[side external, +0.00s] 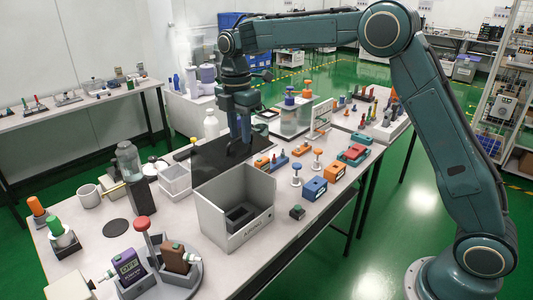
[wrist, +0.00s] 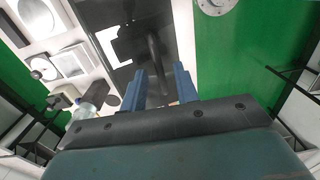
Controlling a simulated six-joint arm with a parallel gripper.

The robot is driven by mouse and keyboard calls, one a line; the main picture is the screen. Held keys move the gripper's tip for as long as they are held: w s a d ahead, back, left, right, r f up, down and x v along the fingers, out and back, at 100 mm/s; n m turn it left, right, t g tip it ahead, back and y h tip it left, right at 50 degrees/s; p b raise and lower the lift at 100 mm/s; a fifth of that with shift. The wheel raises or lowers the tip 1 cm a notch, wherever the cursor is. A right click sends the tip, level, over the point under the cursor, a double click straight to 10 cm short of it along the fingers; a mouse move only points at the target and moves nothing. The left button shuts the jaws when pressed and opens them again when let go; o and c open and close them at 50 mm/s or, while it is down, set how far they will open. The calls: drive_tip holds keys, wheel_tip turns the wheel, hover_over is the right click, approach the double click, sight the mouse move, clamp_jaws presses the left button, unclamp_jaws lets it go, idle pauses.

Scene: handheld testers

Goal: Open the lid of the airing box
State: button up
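A small white bin (side external: 174,183) stands left of the panel. Orange and blue testers (side external: 314,188) stand to the right. A clear bottle on a dark block (side external: 130,160) stands at the left.

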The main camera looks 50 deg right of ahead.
clamp_jaws()
drive_tip(key=shift+w, duration=0.1)
drive_tip(key=shift+w+r, duration=0.35)
drive_tip(key=shift+w, duration=0.45)
drive_tip(key=shift+w+r, duration=0.3)
drive_tip(key=shift+w, duration=0.45)
drive_tip(key=shift+w+r, duration=0.2)
drive_tip(key=shift+w, duration=1.05)
drive_tip(key=shift+w+r, duration=0.2)
drive_tip(key=shift+w, duration=1.05)
